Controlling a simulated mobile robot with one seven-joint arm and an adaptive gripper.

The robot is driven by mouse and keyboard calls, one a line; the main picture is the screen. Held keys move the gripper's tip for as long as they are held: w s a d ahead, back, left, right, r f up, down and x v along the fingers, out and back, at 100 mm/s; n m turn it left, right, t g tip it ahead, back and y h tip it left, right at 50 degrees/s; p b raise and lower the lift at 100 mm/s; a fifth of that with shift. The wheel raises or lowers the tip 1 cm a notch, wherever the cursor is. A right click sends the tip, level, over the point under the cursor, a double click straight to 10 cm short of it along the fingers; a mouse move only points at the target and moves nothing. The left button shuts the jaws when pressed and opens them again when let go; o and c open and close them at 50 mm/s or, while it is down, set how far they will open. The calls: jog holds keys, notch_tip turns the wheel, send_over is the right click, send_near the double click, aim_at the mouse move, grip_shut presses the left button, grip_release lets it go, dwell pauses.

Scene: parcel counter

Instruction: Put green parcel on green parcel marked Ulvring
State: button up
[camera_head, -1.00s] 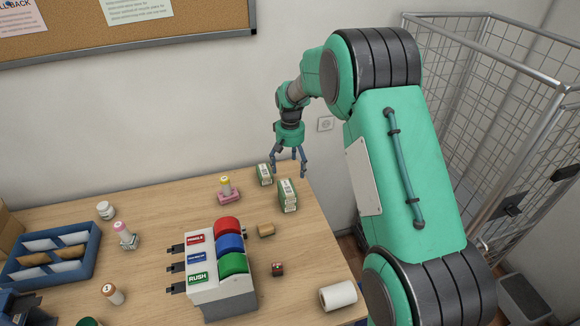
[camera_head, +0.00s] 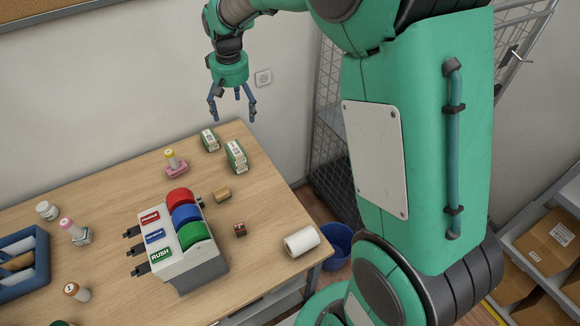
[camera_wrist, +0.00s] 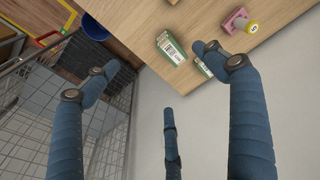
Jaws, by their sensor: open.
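Two green-and-white parcels stand near the back right corner of the table in the head view: a smaller one (camera_head: 209,141) further back and a larger one (camera_head: 236,157) to its right and nearer. Both also show near the table edge in the wrist view, one fully (camera_wrist: 170,47) and one (camera_wrist: 203,69) partly behind a finger. Their print is too small to read, so I cannot tell which is marked Ulvring. My gripper (camera_head: 233,114) is open and empty, fingers pointing down, above and behind the parcels near the wall, apart from both.
A pink-based stamp (camera_head: 174,163) stands left of the parcels. A tape dispenser (camera_head: 184,250) with red, blue and green rolls, a small tan block (camera_head: 222,195) and a white roll (camera_head: 302,241) lie nearer. A wire cage (camera_head: 345,130) and blue bin (camera_head: 337,240) stand right of the table.

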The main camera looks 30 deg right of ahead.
jog(key=s+a+r+t, duration=0.1)
jog(key=s+r, duration=0.3)
jog(key=s, duration=0.5)
jog(key=s+r+t, duration=0.1)
jog(key=s+r, duration=0.3)
jog(key=s, duration=0.5)
jog(key=s+a+r+t, duration=0.1)
jog(key=s+r, duration=0.4)
jog(key=s, duration=0.4)
jog(key=s+f+t, duration=0.1)
jog(key=s+f, duration=0.1)
jog(key=s, duration=0.8)
jog(key=shift+f, duration=0.2)
notch_tip(320, 180, down, 5)
jog(key=b, duration=0.5)
jog(key=shift+f, duration=0.1)
